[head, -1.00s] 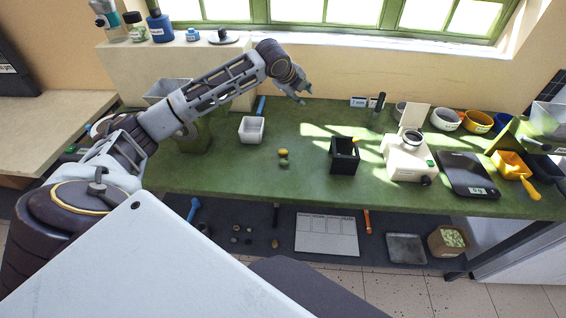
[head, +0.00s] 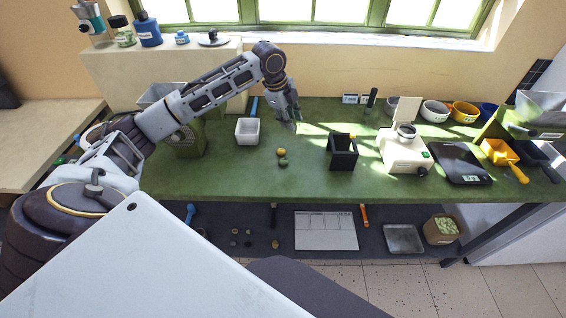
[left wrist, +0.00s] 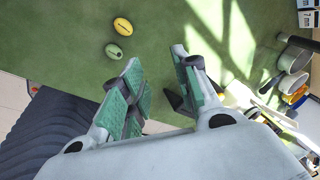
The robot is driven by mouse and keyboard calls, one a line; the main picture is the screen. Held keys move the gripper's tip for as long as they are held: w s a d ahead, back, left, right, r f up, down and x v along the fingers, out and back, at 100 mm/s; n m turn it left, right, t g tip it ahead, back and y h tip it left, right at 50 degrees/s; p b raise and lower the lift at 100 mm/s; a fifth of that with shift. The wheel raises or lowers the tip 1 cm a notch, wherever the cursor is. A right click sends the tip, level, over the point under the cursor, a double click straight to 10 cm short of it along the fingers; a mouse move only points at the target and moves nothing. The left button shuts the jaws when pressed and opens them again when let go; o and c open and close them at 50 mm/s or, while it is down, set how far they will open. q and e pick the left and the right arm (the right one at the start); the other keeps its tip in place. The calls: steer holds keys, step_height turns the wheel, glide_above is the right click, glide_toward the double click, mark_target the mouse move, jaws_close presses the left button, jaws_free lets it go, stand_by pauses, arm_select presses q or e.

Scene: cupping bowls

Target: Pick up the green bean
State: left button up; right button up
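The green bean (head: 283,162) lies on the green tabletop (head: 230,178), close to a yellow bean (head: 281,152). In the left wrist view the green bean (left wrist: 114,50) is an oval just beside the yellow bean (left wrist: 122,25), to the left of the fingers. My left gripper (head: 290,122) hangs above the table, behind the beans in the head view, with its fingers pointing down. In the left wrist view its two green-padded fingers (left wrist: 158,62) are apart with nothing between them. My right gripper is not in view.
A white square bowl (head: 248,140) stands left of the beans and a black box (head: 343,165) stands right. Further right are a white device (head: 404,157) and a black scale (head: 461,176). The tabletop around the beans is clear.

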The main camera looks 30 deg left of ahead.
arm_select(q)
steer(key=s+g, duration=0.1)
steer(key=s+n+g, duration=0.1)
steer(key=s, duration=0.1)
steer(key=s+f+n, duration=0.1)
steer(key=s, duration=0.1)
steer(key=shift+s+a+g, duration=0.2)
steer(key=shift+a+g, duration=0.2)
steer(key=shift+f, duration=0.1)
glide_above(283, 160)
steer(key=shift+a+f, duration=0.15)
steer(key=shift+f, duration=4)
steer(key=shift+f, duration=0.15)
steer(key=shift+f+p, duration=0.45)
steer(key=shift+f, duration=2)
